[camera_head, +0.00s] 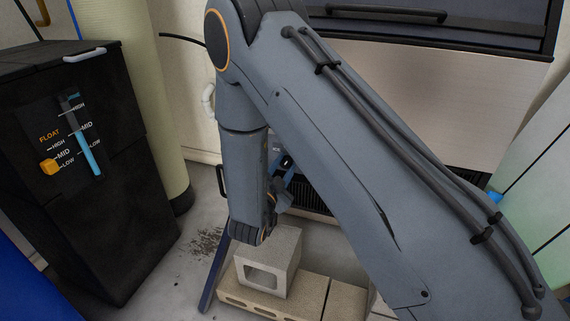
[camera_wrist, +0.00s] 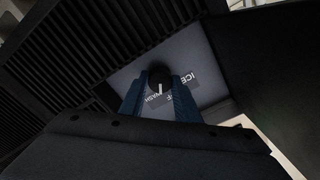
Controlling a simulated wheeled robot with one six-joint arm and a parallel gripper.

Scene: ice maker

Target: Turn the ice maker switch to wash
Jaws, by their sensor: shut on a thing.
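In the wrist view a round black switch knob (camera_wrist: 159,76) with a white pointer mark sits on a grey panel (camera_wrist: 201,52) of the ice maker. My gripper (camera_wrist: 160,90) has its two blue fingers on either side of the knob and is shut on it. The pointer faces down in the picture, near the WASH label; whether it lines up exactly I cannot tell. ICE reads to the right, and a label between them is partly covered. In the head view my gripper (camera_head: 284,168) is mostly behind my arm, and the knob is hidden.
In the head view a pale machine front (camera_head: 420,95) stands behind my arm. A black cabinet (camera_head: 120,230) with FLOAT sliders stands left. Concrete blocks (camera_head: 283,250) lie on the floor below my arm.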

